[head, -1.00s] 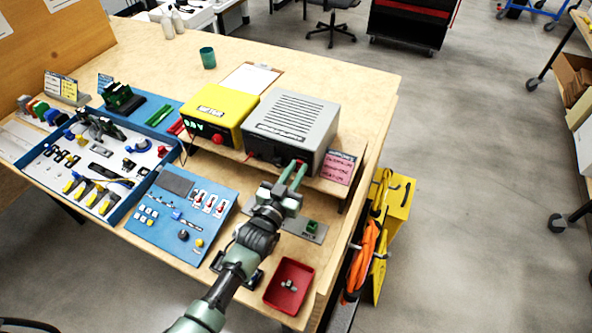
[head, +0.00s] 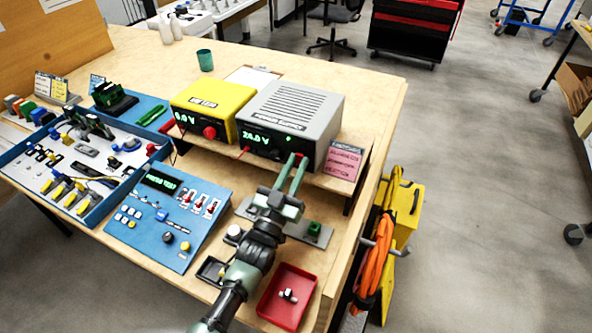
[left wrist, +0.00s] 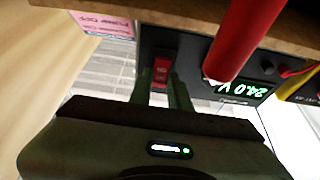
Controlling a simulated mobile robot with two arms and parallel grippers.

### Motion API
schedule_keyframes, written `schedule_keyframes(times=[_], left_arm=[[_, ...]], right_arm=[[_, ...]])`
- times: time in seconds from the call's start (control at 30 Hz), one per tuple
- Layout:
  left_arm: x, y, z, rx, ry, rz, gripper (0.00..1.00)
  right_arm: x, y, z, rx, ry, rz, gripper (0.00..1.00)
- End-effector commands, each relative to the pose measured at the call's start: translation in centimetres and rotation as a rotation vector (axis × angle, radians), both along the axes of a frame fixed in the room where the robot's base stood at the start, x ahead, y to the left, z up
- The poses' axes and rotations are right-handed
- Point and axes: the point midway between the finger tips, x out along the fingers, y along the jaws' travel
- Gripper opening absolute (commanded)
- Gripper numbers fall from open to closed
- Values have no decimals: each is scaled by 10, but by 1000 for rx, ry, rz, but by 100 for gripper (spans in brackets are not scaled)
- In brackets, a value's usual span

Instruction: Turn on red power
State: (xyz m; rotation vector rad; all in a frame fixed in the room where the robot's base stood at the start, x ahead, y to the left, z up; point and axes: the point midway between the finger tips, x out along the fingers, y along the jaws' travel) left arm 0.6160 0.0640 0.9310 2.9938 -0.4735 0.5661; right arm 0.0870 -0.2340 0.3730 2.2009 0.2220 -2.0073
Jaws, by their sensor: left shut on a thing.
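The grey power supply (head: 296,108) stands on the low shelf and its display reads 24.0 V in green. The red power switch (left wrist: 161,69) is on its front panel in the left wrist view. My left gripper (head: 297,159) reaches up to the right part of that panel. In the left wrist view its two fingers (left wrist: 160,82) are shut on the red switch, one on each side of it. The fingers partly hide the switch in the head view. My right gripper is not in view.
A yellow meter (head: 205,105) reading 0.0 V stands to the left. The blue control panel (head: 160,225) has a lit display. A pink label (head: 344,160) hangs at the right. A red tray (head: 287,297) lies near the front edge. A red cylinder (left wrist: 248,35) crosses the wrist view.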

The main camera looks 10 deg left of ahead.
Motion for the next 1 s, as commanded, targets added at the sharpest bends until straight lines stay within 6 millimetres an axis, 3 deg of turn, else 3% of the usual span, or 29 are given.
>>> schedule_keyframes(times=[0.13,0.17,0.23,0.67,0.77,1.0], left_arm=[[0,0,-1,0,3,0,0],[0,0,-1,0,3,0,21],[0,0,-1,0,3,0,40],[0,0,8,0,0,-1,40],[0,0,23,0,-1,-1,40],[-1,0,81,0,-5,-1,40]], right_arm=[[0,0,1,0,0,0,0],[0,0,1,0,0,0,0],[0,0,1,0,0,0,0],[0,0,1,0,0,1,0],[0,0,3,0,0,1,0],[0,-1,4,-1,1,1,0]])
